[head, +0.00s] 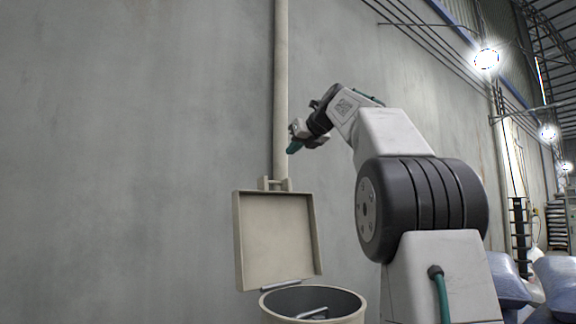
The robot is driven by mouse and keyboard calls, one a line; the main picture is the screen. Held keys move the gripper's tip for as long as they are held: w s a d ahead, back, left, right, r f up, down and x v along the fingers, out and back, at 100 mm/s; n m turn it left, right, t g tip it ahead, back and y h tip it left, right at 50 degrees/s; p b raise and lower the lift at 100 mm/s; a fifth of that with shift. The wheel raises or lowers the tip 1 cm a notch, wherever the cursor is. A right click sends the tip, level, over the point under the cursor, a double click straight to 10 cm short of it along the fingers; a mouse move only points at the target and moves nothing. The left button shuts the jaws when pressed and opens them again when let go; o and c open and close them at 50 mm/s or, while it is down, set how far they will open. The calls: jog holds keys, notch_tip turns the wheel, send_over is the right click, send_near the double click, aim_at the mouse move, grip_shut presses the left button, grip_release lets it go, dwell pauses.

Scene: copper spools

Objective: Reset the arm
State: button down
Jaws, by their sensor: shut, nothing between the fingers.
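My gripper (294,147) is at the end of my raised arm, at mid-height in the head view.
A vertical beige pipe (281,80) runs up the grey wall (130,160) behind the drum. A metal rod-like thing (312,313) shows inside the drum. Pale blue bags (555,280) lie at the lower right. The space left of the drum looks clear.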

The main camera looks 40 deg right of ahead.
jog(key=shift+s+r, duration=0.85)
jog(key=shift+r, duration=0.3)
